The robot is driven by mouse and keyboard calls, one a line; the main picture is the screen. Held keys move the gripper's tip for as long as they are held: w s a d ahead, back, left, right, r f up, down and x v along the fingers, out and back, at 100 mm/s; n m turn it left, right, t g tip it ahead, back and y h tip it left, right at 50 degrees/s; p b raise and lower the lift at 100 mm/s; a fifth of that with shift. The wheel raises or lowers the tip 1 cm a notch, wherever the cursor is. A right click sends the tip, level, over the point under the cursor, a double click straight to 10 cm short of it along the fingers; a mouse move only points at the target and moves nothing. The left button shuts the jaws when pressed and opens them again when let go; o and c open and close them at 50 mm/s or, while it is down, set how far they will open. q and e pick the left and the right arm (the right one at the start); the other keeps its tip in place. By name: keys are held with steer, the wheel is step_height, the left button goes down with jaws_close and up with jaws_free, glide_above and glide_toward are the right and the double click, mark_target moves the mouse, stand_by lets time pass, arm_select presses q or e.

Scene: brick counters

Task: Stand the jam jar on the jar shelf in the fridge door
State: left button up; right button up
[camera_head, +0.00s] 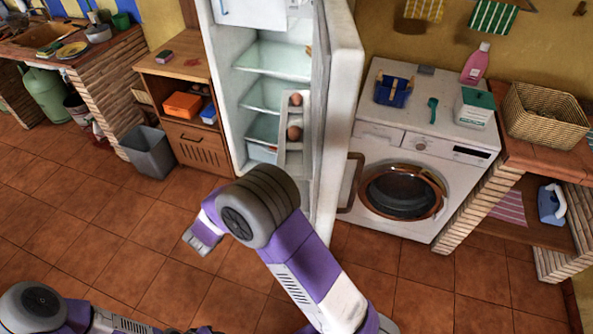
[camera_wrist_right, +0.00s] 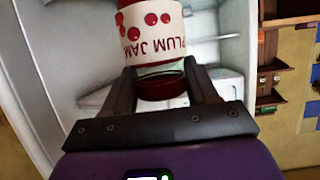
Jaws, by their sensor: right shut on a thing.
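The jam jar (camera_wrist_right: 150,28) has a white label reading PLUM JAM with red plums, and a dark red lid (camera_wrist_right: 162,87). My right gripper (camera_wrist_right: 160,70) is shut on the jar near its lid end. The lid lies between the fingers, on the near side in the right wrist view. The head view does not show the jar or this gripper. The fridge (camera_head: 262,20) stands open, with its door (camera_head: 343,90) swung to the right. Door racks (camera_head: 297,118) hold brown eggs. White fridge surfaces (camera_wrist_right: 225,85) lie behind the jar. My left gripper is out of view.
A washing machine (camera_head: 410,150) stands right of the fridge door. A wooden cabinet (camera_head: 180,100) and a grey bin (camera_head: 147,150) stand left of the fridge. The tiled floor (camera_head: 110,230) in front is clear.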

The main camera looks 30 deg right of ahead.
steer(key=s+a+f+m+g+h, duration=0.2)
steer(key=s+a+m+g, duration=0.1)
steer(key=s+a, duration=0.15)
steer(key=w+d+f+h+b, duration=0.1)
steer(key=w+d+h, duration=0.15)
steer(key=d, duration=0.75)
steer(key=w+d+f+h+b, duration=0.15)
steer(key=w+d, duration=0.25)
steer(key=d, duration=0.6)
steer(key=shift+t+y, duration=0.4)
steer(key=f, duration=0.1)
steer(key=d+f+b, duration=0.1)
steer(key=f, duration=0.1)
steer(key=w+f, duration=0.1)
steer(key=shift+d+f+b, duration=0.35)
steer(key=shift+d+b, duration=0.05)
steer(key=shift+w+d+r+m+g+y, duration=0.1)
steer(key=shift+w+d+m+g+y, duration=0.2)
steer(key=shift+d+y, duration=0.25)
steer(key=shift+w+d+f+g+y+b, duration=0.2)
steer(key=shift+d+f+y, duration=0.15)
steer(key=shift+y, duration=0.2)
steer(key=shift+w+d+f+g+y+b, duration=0.15)
steer(key=shift+d+f+g+y, duration=0.1)
steer(key=shift+f+y, duration=0.25)
steer(key=shift+s, duration=0.15)
